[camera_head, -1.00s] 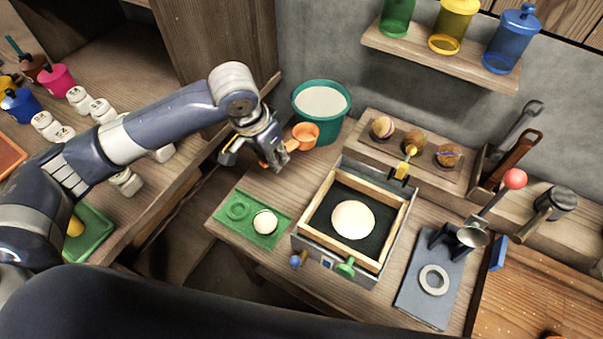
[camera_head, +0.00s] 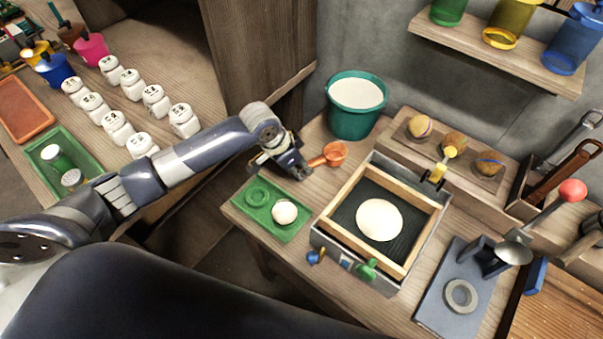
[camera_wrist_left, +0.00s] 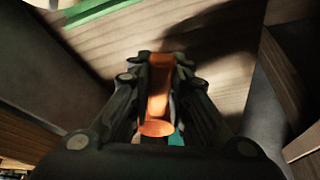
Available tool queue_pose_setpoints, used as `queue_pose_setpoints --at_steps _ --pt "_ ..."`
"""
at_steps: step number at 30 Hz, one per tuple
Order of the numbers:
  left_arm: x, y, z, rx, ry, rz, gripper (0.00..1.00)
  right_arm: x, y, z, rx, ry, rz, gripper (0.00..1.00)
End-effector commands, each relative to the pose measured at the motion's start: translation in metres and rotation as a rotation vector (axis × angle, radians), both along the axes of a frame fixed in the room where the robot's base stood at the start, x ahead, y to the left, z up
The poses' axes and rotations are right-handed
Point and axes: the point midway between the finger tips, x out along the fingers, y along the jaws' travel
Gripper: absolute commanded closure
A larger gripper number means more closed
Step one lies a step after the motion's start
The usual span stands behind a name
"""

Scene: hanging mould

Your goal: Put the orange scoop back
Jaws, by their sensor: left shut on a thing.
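The orange scoop (camera_head: 334,153) is held by its handle in my left gripper (camera_head: 306,168), with its cup pointing right. In the left wrist view the orange handle (camera_wrist_left: 158,88) lies between the two dark fingers, which are shut on it. The scoop is over the wooden bench, in front of the teal bucket (camera_head: 354,120) with white contents. I cannot tell whether the scoop touches the bench top. My right gripper does not show.
A green tray (camera_head: 244,217) with a white ball lies just in front of the gripper. A wooden-framed box (camera_head: 323,236) holding a pale disc stands to the right. Behind it is a rack (camera_head: 467,173) of several balls. Several white jars (camera_head: 184,120) stand on the left table.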

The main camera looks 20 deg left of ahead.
Motion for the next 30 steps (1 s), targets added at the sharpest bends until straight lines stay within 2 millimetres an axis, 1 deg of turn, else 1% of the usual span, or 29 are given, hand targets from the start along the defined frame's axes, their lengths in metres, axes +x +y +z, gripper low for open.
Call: queue_pose_setpoints --at_steps 4,7,15,29,30 --pt "-0.001 0.000 -0.022 -0.001 0.005 0.002 1.00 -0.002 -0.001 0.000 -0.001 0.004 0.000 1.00" --pt "-0.001 -0.001 -0.032 -0.001 0.002 0.000 1.00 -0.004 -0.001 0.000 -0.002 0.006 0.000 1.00" --pt "-0.001 0.000 -0.034 0.000 0.001 0.000 1.00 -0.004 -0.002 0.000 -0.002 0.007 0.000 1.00" --pt "-0.002 0.000 -0.048 0.002 0.006 0.000 1.00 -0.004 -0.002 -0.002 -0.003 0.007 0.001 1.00" --pt "-0.003 0.000 -0.049 0.004 0.007 0.000 0.78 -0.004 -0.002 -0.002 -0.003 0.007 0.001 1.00"
